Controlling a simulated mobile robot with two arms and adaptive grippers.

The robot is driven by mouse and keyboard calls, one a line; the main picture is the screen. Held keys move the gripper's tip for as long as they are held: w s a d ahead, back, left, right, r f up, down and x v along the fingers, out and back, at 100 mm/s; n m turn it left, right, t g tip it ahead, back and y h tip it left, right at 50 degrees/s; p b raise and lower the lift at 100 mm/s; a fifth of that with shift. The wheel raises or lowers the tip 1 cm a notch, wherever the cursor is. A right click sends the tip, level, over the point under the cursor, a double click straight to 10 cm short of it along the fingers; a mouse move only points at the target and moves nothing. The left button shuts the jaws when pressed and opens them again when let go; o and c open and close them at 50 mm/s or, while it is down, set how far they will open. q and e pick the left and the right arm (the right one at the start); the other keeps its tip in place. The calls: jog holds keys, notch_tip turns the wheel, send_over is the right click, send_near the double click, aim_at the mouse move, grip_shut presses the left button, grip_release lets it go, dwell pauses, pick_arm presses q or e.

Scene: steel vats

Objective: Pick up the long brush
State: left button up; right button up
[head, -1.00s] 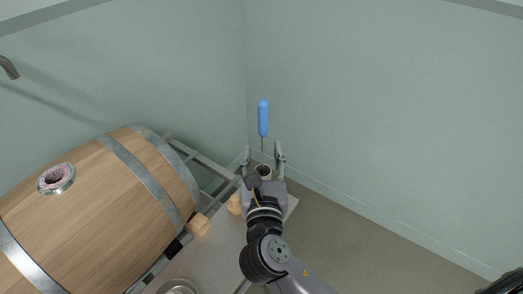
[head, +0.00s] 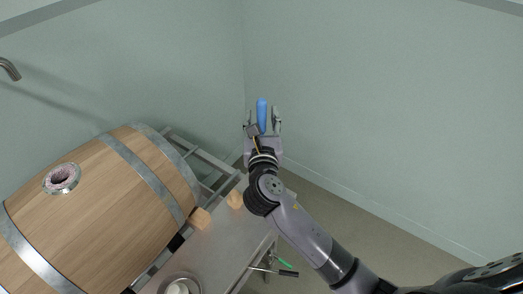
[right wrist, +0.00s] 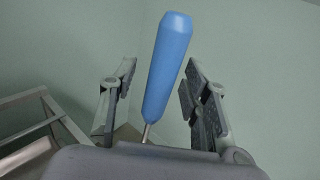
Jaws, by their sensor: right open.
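The long brush (head: 262,110) stands upright with its blue handle on top, near the room corner in the head view. In the right wrist view the blue handle (right wrist: 167,68) leans slightly and a thin metal shaft shows at its lower end. My right gripper (head: 262,117) is open, with one finger on each side of the handle. In the right wrist view (right wrist: 158,92) there are gaps between the handle and both fingers. The brush's lower end is hidden behind my gripper. My left gripper is not in view.
A wooden barrel (head: 100,205) lies on a metal rack at the left. A steel table (head: 222,240) carries a cork-coloured block (head: 235,199) and a metal bowl (head: 180,284). Green and black-handled tools (head: 284,268) show beside the table's right edge. Walls stand close behind the brush.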

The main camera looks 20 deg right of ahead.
grip_shut()
dwell(0.4)
jog(key=shift+r, duration=0.1)
